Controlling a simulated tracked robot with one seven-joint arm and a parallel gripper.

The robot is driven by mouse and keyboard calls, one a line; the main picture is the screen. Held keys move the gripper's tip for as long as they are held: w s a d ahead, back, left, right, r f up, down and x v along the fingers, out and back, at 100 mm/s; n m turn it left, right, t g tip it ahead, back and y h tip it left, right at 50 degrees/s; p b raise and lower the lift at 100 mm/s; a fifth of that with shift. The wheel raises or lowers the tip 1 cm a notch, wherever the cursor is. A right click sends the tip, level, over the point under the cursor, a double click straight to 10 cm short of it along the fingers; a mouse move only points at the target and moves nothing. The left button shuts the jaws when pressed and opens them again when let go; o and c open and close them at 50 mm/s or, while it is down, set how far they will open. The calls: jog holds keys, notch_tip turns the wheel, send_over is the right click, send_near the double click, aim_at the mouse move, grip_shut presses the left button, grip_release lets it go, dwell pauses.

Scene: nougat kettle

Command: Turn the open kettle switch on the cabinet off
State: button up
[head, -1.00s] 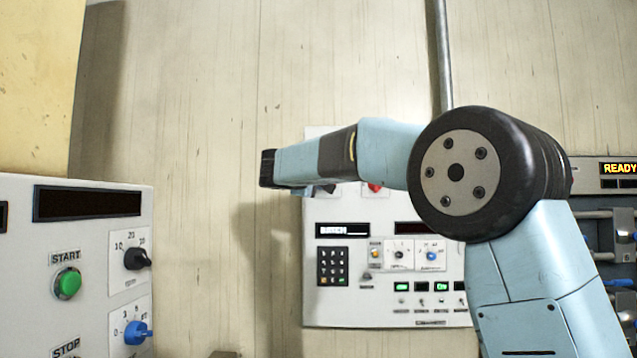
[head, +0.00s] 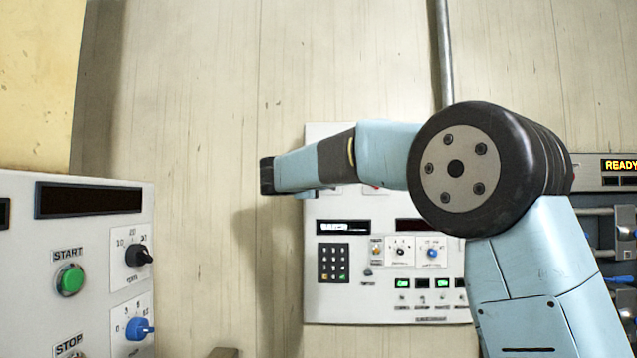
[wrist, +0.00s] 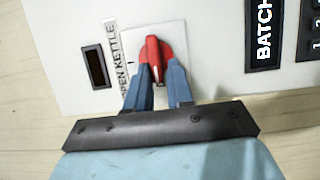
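The open kettle switch (wrist: 155,52) is a red rotary knob on a white plate, beside the printed words OPEN KETTLE in the wrist view. Its handle points roughly down the picture, toward my palm. My gripper (wrist: 158,78) has its two blue fingers on either side of the handle, close against it, and looks shut on it. The fingertips partly cover the knob's sides. In the head view the cabinet (head: 340,290) stands on the far side of my arm, which hides most of the red switch and the fingers.
A dark display window (wrist: 97,67) lies left of the switch, and the BATCH display (wrist: 264,35) and keypad (wrist: 314,40) lie right. In the head view, another panel with a green START button (head: 70,280) stands at the left. A vertical pipe (head: 442,50) runs up the wall.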

jog(key=o, duration=0.4)
jog(key=shift+c, duration=0.2)
jog(key=v, duration=1.3)
jog(key=shift+s+a, duration=0.25)
jog(key=shift+s, duration=0.1)
jog(key=shift+d+f, duration=0.1)
jog(key=s+d+f+m+g+y, duration=0.1)
jog(key=s+d+f+m+g, duration=0.25)
jog(key=s+d+f, duration=0.6)
jog(key=s+d+f+m+g, duration=0.2)
jog(key=d+f+g, duration=0.2)
jog(key=d, duration=1.1)
jog(key=s+d+f+m+g+y, duration=0.1)
jog(key=s+d+f+m+y, duration=0.2)
jog(key=s+f, duration=0.6)
jog(key=s+d+f+m+g+y, duration=0.2)
jog(key=s+d+f+m+y, duration=0.1)
jog(key=s+f, duration=0.6)
jog(key=s+d+m, duration=0.1)
jog(key=s+m, duration=0.1)
jog(key=s, duration=0.1)
jog(key=shift+f, duration=0.2)
